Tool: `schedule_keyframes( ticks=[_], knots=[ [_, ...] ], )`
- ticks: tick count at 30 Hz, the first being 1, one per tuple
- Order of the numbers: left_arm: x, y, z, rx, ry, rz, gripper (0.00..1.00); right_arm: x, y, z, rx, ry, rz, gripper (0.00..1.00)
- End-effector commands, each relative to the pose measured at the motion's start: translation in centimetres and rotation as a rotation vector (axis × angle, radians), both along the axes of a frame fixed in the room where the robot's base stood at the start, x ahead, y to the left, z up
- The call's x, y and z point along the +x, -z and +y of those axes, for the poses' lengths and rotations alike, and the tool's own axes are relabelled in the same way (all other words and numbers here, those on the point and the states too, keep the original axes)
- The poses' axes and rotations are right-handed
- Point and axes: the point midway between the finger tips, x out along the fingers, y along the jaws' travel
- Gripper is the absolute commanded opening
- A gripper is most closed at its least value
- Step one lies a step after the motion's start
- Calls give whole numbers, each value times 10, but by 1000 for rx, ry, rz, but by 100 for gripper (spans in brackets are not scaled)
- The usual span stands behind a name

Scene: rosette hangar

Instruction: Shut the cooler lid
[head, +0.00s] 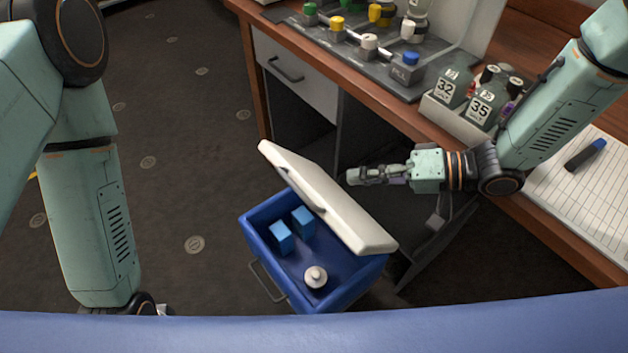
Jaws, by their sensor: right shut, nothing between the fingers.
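The blue cooler (262,240) stands on the dark floor in front of the desk. Its white lid (325,200) is tilted up and open, on the right side of the box. Inside the box are two light blue blocks and a white-topped bottle (316,276). My right gripper (354,178) is shut and empty, just behind and to the right of the raised lid, pointing left. I cannot tell whether it touches the lid. My left arm comes down at the left; its gripper is hidden below the blue edge at the bottom.
The wooden desk (395,122) holds a valve panel (360,45), a tray of numbered bottles (458,118), a ruled notebook (590,185) and a marker (585,155). A drawer (290,75) is under the desk. The floor left of the cooler is clear.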

Motion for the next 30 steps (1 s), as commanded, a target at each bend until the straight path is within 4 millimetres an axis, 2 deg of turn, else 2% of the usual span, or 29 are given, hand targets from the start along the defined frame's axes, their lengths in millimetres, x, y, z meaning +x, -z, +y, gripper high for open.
schedule_keyframes(
  ticks=[18,24,30],
  knots=[
    [0,20,0,0,0,0,34,15,26,73,-1,-3,-1,0],
    [0,22,0,0,0,0,34,17,29,84,0,-1,0,0],
    [0,22,0,0,0,0,34,18,29,86,0,0,0,0]
  ],
)
